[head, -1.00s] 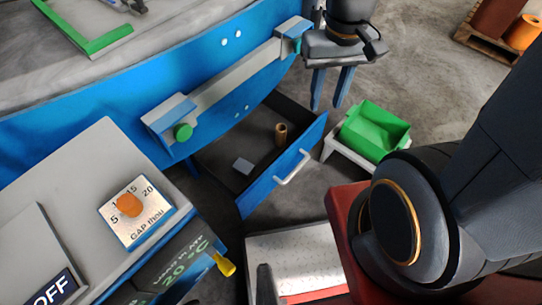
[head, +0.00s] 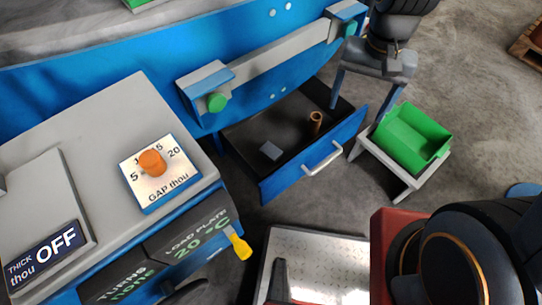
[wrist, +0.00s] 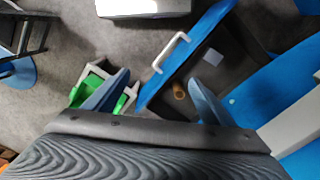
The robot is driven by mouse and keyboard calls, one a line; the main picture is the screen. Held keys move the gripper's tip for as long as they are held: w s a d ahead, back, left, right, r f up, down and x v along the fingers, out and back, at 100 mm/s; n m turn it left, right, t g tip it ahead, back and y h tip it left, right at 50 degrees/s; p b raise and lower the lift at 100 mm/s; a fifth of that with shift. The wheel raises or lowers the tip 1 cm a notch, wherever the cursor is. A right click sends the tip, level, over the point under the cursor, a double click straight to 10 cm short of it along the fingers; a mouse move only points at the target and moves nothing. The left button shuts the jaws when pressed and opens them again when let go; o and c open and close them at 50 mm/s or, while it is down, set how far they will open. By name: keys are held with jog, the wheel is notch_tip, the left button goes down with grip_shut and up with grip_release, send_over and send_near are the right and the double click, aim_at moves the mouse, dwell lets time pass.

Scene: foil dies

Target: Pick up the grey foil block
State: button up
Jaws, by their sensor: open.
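The grey foil block (head: 271,150) is a small flat-topped grey piece lying on the dark floor of an open blue-fronted drawer (head: 318,158). In the wrist view the block (wrist: 190,73) is near the drawer's far side, ahead of my fingers. My gripper (head: 362,95) is open and empty, its two blue fingers pointing down. In the head view it appears above and to the right of the block, beyond the drawer. In the wrist view my gripper (wrist: 155,88) has its fingers spread over the drawer front, with the block apart from both.
A copper-brown cylinder (head: 316,122) stands in the drawer near the block. A green bin (head: 411,138) on a white stand is right of the drawer. The blue bench with a grey rail (head: 275,62) overhangs the drawer's back. A control box with an orange knob (head: 152,163) is at left.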

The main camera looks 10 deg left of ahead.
jog(key=w+a+f+m+b, duration=0.2)
jog(key=w+a+f+b, duration=0.15)
jog(key=a+f, duration=0.65)
jog(key=m+b, duration=0.2)
jog(key=b, duration=0.3)
send_over(271, 150)
jog(key=f, duration=1.3)
jog(key=shift+s, duration=0.2)
jog(key=shift+a+f, duration=0.15)
jog(key=shift+f, duration=0.2)
jog(key=shift+w+f+b, duration=0.15)
jog(key=shift+f+b, duration=0.65)
jog(key=shift+f, duration=2.75)
jog(key=c, duration=1.1)
